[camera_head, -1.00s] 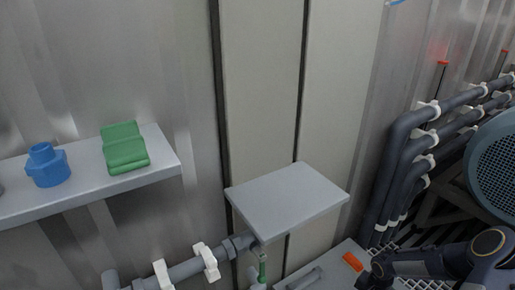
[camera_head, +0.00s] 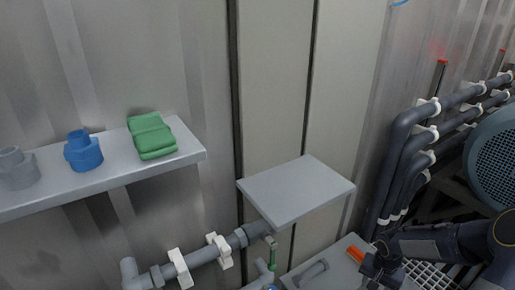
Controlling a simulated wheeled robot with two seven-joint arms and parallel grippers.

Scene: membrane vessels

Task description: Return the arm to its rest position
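My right arm comes in from the lower right, dark and bent. The fingers are too small and dark to read as open or shut, and I see nothing clearly held. My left arm and gripper are not in view.
A wall shelf (camera_head: 110,178) at the left bears a grey fitting (camera_head: 17,168), a blue fitting (camera_head: 83,151) and a folded green cloth (camera_head: 151,135). A bare grey plate (camera_head: 296,190) juts out in the middle. Dark pipes (camera_head: 402,150) and a round fan housing (camera_head: 495,155) stand at the right.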

